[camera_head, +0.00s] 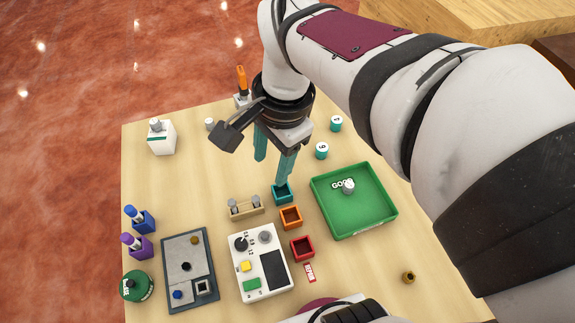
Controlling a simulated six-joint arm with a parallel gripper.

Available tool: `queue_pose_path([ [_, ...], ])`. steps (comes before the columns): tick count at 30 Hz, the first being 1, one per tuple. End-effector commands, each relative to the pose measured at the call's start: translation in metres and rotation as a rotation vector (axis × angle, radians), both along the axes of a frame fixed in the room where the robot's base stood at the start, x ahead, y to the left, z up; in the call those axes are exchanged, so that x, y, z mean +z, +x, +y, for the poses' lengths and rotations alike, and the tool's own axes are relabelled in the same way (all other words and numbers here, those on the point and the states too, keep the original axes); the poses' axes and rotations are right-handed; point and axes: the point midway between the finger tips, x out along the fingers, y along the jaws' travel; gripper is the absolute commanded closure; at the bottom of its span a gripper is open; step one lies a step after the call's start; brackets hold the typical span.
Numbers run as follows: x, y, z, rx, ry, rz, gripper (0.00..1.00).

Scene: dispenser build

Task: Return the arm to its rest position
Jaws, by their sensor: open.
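My gripper (273,171) points down over the middle of the wooden table (185,200). Its two teal fingers are apart, with nothing seen between them. The right fingertip shows just above the teal bin (283,194) and overlaps its back edge in the picture; I cannot tell whether they touch. My arm reaches in from the right side and hides part of the table's right edge.
A green tray (325,213) holding a small grey-white piece (348,186) stands right. Orange (291,217) and red (302,248) bins, a white control box (258,285) and a grey board (173,249) stand in front. A white bottle (161,137) stands back left.

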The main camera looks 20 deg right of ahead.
Motion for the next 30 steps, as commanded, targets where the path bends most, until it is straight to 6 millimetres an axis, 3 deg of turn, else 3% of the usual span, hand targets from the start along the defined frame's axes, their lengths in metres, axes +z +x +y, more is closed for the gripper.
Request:
queue_pose_path([
  [1, -0.011, -0.041, 0.003, 0.181, -0.002, 0.004, 0.47],
  [3, -0.029, -0.087, 0.006, 0.427, 0.002, 0.008, 0.47],
  [7, -0.051, -0.131, 0.01, 0.669, 0.015, 0.007, 0.47],
  [30, -0.054, -0.136, 0.01, 0.709, 0.018, 0.007, 0.47],
])
